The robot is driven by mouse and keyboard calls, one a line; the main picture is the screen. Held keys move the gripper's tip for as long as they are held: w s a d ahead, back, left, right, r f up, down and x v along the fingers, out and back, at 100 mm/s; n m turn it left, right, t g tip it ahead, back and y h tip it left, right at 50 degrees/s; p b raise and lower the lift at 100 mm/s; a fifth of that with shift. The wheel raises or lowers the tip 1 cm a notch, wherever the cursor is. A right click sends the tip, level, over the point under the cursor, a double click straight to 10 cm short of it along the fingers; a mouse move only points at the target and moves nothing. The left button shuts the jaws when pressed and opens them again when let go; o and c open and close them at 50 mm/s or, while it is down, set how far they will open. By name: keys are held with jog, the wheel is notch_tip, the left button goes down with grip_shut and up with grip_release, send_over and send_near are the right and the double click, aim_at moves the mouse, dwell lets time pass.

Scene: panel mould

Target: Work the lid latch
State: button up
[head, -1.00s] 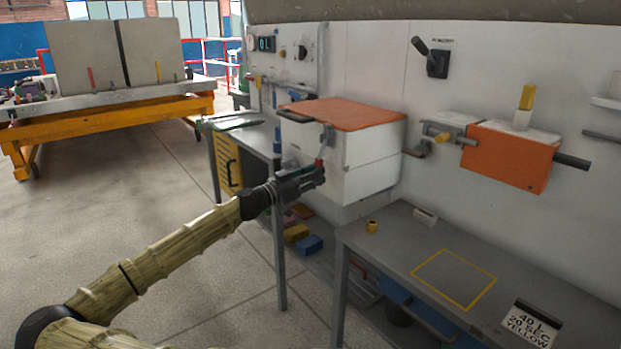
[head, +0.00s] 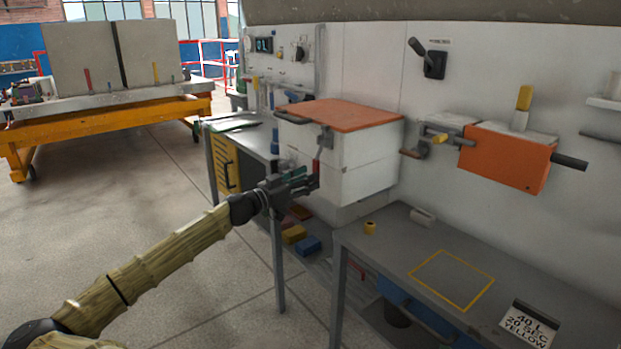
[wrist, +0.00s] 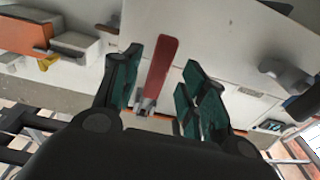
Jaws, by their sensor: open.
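The white box (head: 360,160) with an orange lid (head: 345,114) is fixed at the wall, and the lid looks closed. The lid latch has a red lever (head: 317,167) on the box's front; it also shows in the wrist view (wrist: 161,68). My gripper (head: 305,180) is at the front of the box. In the wrist view my gripper (wrist: 160,85) is open, with one green-padded finger on each side of the red lever. A gap shows between the lever and both fingers. The lever's small metal base shows between the fingers.
A grey bench (head: 400,260) with a yellow-outlined square and a sign (head: 530,325) stands at the right. An orange unit (head: 505,158) and a black wall lever (head: 428,58) are on the wall. Open floor lies at the left, before an orange-framed cart (head: 110,118).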

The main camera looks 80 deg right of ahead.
jog(key=v, duration=1)
dwell(0.7)
